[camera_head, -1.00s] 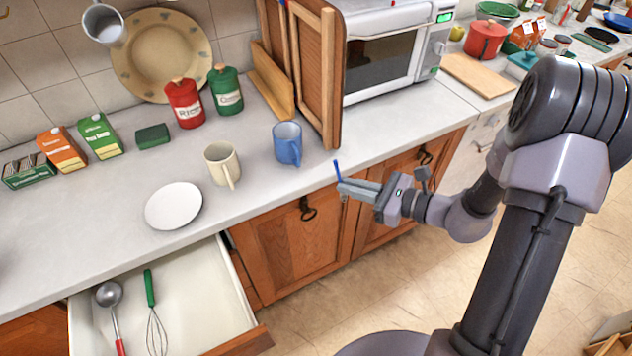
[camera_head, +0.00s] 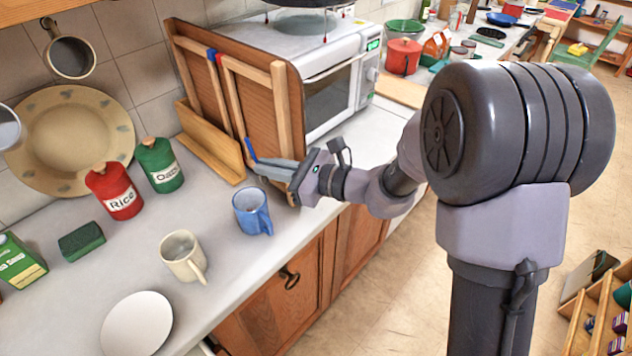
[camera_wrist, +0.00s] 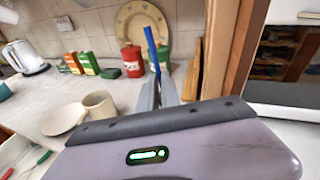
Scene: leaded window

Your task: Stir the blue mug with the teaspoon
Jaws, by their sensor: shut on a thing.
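The blue mug (camera_head: 252,212) stands upright on the counter in the head view, near the counter's front edge. My gripper (camera_head: 256,165) is above and slightly right of the mug's rim, close to the wooden boards. It is shut on the teaspoon, whose blue handle (camera_head: 250,149) sticks up from the fingertips. In the wrist view the blue handle (camera_wrist: 151,48) rises above my gripper (camera_wrist: 157,84), leaning slightly left. The spoon's bowl cannot be made out. The blue mug is not visible in the wrist view.
A cream mug (camera_head: 183,256) stands left of the blue mug, with a white plate (camera_head: 136,325) nearer the front. Red (camera_head: 115,191) and green (camera_head: 160,165) canisters stand behind. Wooden boards (camera_head: 268,100) lean upright beside the microwave (camera_head: 330,80), close to my gripper.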

